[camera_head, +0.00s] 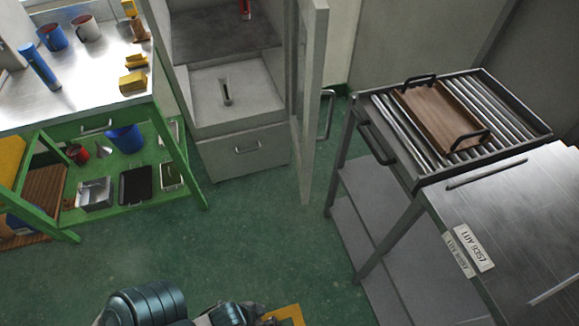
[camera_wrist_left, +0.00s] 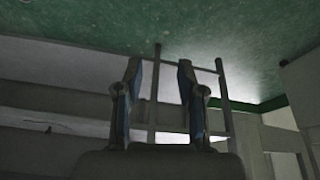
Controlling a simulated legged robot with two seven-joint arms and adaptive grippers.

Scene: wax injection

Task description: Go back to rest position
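My left arm shows at the bottom edge of the head view, with a dark teal link and a grey part (camera_head: 232,315) cut off by the frame. In the left wrist view my left gripper (camera_wrist_left: 158,68) has its two fingers apart, with nothing between them. Beyond the fingers are a grey frame with bars and green surfaces. My right gripper is in neither view. A wooden tray (camera_head: 440,117) with two black handles rests on the roller table (camera_head: 395,133) at the right, apart from my arm.
A cabinet (camera_head: 244,163) with its door (camera_head: 311,100) open stands at the back. A green workbench (camera_head: 100,122) with cups, yellow pieces and shelf containers is at the left. A metal table (camera_head: 530,215) is at the right. The green floor (camera_head: 265,235) between is clear.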

